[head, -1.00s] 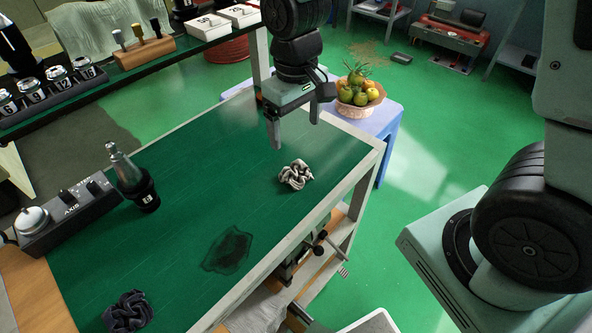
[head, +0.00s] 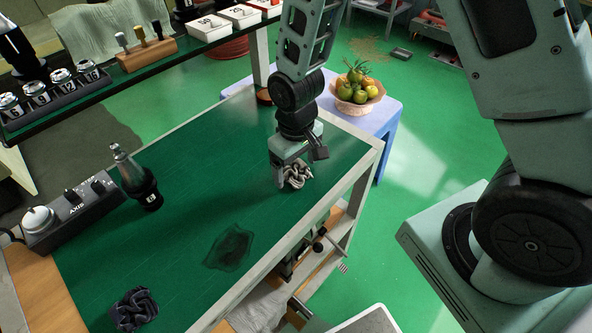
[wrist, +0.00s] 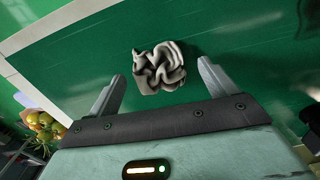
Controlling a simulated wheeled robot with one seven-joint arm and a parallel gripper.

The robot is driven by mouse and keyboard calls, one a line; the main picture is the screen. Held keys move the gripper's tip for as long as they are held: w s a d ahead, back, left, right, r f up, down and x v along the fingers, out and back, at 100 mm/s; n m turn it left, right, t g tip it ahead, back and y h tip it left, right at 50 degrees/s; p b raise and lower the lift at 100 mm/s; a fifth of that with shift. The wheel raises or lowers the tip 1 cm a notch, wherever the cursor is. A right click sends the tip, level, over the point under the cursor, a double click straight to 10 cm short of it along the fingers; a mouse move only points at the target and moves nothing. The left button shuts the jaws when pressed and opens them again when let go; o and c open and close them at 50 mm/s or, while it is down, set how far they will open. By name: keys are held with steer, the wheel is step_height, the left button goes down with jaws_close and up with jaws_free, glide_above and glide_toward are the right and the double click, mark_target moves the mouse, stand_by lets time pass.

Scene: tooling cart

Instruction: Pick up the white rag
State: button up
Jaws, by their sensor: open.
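The white rag (head: 297,175) is a crumpled, greyish-white bundle on the green cart top, near its right edge. In the wrist view the rag (wrist: 159,68) lies ahead of and between the two fingers. My gripper (head: 287,180) is low over the cart top at the rag and hides part of it in the head view. In the wrist view my gripper (wrist: 161,82) is open, with a wide gap between the fingers and nothing held. I cannot tell whether a finger touches the rag.
A dark rag (head: 134,309) lies at the near left corner of the cart top, with a dark stain (head: 229,247) right of it. A tool holder (head: 137,180) and control box (head: 70,210) stand left. A fruit basket (head: 356,92) is on a side table behind.

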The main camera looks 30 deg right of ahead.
mark_target(295, 169)
steer(key=c, duration=1.1)
step_height(295, 169, up, 10)
steer(key=shift+f+b, duration=0.1)
steer(key=shift+b, duration=0.4)
steer(key=shift+o, duration=0.5)
